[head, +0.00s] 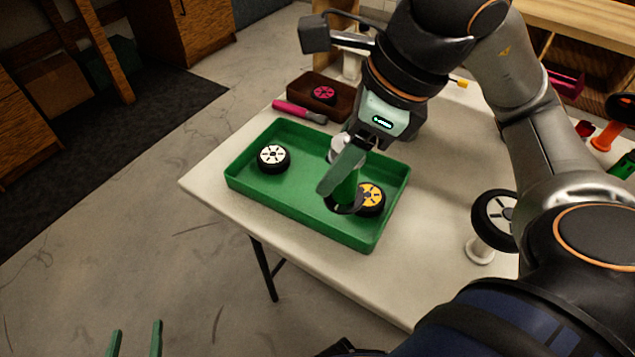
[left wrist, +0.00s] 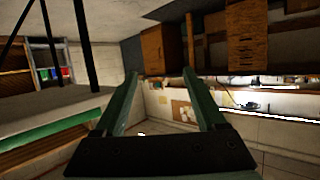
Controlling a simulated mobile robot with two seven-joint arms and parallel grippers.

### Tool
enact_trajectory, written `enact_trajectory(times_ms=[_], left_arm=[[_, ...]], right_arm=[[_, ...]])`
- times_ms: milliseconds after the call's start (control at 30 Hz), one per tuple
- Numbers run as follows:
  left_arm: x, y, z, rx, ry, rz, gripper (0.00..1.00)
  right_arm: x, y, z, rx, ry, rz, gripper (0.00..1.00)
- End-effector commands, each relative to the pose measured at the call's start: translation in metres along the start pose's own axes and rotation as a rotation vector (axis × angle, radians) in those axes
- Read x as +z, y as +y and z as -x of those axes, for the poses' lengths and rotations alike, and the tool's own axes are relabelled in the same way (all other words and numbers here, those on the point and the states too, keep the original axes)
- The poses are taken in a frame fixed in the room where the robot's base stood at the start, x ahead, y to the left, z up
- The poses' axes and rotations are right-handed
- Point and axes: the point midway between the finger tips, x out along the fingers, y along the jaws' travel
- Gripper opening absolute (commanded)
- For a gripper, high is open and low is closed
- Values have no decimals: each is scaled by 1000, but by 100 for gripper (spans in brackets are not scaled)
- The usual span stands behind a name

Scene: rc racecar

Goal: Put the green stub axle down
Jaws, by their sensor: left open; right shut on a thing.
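My right gripper (head: 336,187) reaches down into the green tray (head: 300,221) on the table. It is shut on the green stub axle (head: 348,188), a bright green piece partly hidden by the fingers. The axle is just left of a wheel with an orange hub (head: 371,196). I cannot tell whether the axle touches the tray floor. My left gripper (head: 136,331) is open and empty, low over the floor at bottom left, away from the table. Its two spread fingers also show in the left wrist view (left wrist: 160,76).
A wheel with a white hub (head: 273,157) lies in the tray's left part. Behind the tray are a pink-handled tool (head: 297,110) and a brown box (head: 310,86) holding a pink wheel. A wheel on a white stand (head: 480,251) is at right, near my arm.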

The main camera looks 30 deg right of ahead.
Motion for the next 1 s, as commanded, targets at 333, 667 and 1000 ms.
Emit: enact_trajectory(times_ms=[333,667,1000], left_arm=[[58,12,11,22,-232,66,73],[39,20,30,37,-325,99,73],[38,25,40,44,-378,118,73]], right_arm=[[4,-19,-11,-9,5,-35,0],[14,-33,-14,4,4,-49,0],[18,-69,-46,-9,2,-35,0]])
